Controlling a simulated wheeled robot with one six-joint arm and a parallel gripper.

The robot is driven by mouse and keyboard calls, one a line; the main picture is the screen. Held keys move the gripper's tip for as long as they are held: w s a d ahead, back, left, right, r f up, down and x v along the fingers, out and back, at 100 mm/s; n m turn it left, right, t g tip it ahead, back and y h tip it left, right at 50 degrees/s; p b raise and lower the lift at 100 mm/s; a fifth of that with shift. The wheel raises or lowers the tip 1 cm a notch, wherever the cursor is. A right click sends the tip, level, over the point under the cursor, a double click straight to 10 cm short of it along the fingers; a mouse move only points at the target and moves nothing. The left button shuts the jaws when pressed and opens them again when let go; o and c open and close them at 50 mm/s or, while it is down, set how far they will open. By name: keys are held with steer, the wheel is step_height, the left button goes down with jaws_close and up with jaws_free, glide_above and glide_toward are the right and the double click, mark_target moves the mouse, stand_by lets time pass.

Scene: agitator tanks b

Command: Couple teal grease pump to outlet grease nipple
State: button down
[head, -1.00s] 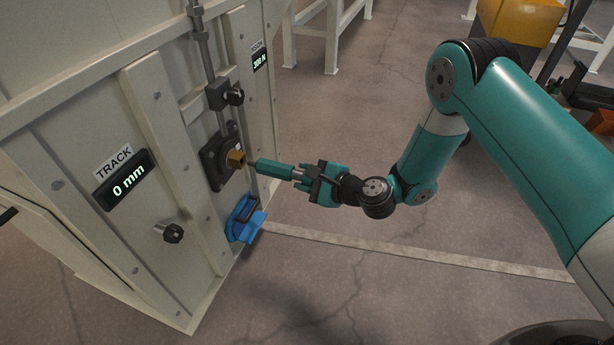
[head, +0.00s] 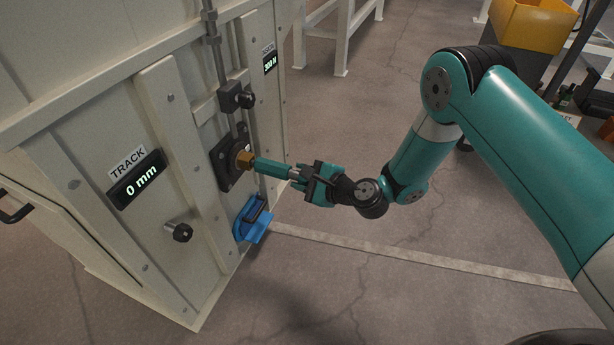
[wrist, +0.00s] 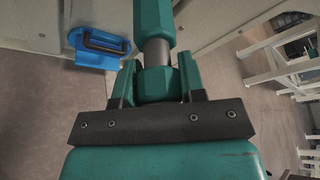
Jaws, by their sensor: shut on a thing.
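The teal grease pump (head: 274,167) is a slim faceted tool with a grey metal neck. My gripper (head: 314,181) is shut on its rear end and holds it nearly level, pointing left at the machine. In the wrist view the pump (wrist: 154,20) runs up the middle between my gripper's fingers (wrist: 158,85). The outlet grease nipple (head: 246,160) is a brass fitting on a dark square plate (head: 228,172). In the head view the pump's tip meets or overlaps the nipple; I cannot tell whether it is seated. In the wrist view the tip and nipple are out of frame.
A blue bracket with a dark handle (head: 252,222) sits low on the machine, just below the nipple; it also shows in the wrist view (wrist: 98,45). A black knob (head: 178,232) sticks out below the TRACK display (head: 136,185). The floor in front is clear.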

steer(key=shift+w+a+r, duration=0.1)
steer(key=shift+a, duration=0.3)
steer(key=c, duration=0.6)
jaws_free()
